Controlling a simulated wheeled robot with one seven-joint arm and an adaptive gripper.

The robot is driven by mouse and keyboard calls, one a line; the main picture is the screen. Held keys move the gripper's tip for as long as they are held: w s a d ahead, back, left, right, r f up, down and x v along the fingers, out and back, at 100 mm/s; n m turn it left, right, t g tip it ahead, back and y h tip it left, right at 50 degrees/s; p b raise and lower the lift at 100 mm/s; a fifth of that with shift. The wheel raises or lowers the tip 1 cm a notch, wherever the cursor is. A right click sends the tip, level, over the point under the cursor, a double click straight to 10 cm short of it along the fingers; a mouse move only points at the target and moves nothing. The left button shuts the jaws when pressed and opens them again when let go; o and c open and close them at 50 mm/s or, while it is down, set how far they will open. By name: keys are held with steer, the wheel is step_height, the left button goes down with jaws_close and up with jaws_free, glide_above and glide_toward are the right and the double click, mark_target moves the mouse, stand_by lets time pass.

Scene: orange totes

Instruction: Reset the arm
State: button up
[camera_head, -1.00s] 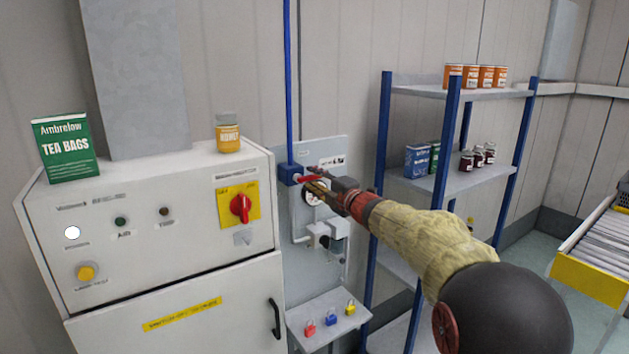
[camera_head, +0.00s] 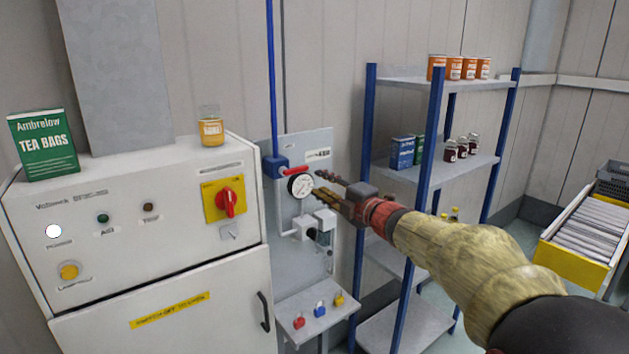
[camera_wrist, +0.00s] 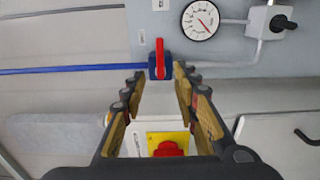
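My gripper (camera_head: 322,189) is in front of the grey valve panel (camera_head: 318,150), to the right of the round pressure gauge (camera_head: 300,186). In the wrist view my gripper (camera_wrist: 160,88) has its fingers spread apart with nothing between them. A blue valve with a red handle (camera_wrist: 161,58) shows just past the fingertips, apart from them. In the head view the red handle (camera_head: 297,171) points to the right from the blue pipe (camera_head: 271,90). My arm reaches in from the lower right.
A white cabinet (camera_head: 130,235) with a red rotary switch (camera_head: 230,203) stands left. Tea bags (camera_head: 43,145) and a honey jar (camera_head: 211,130) sit on top. A blue-post shelf (camera_head: 432,170) stands right of the panel. Small padlocks (camera_head: 319,309) lie on a ledge below.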

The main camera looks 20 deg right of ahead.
steer(key=shift+s+d, duration=0.1)
steer(key=shift+s, duration=0.2)
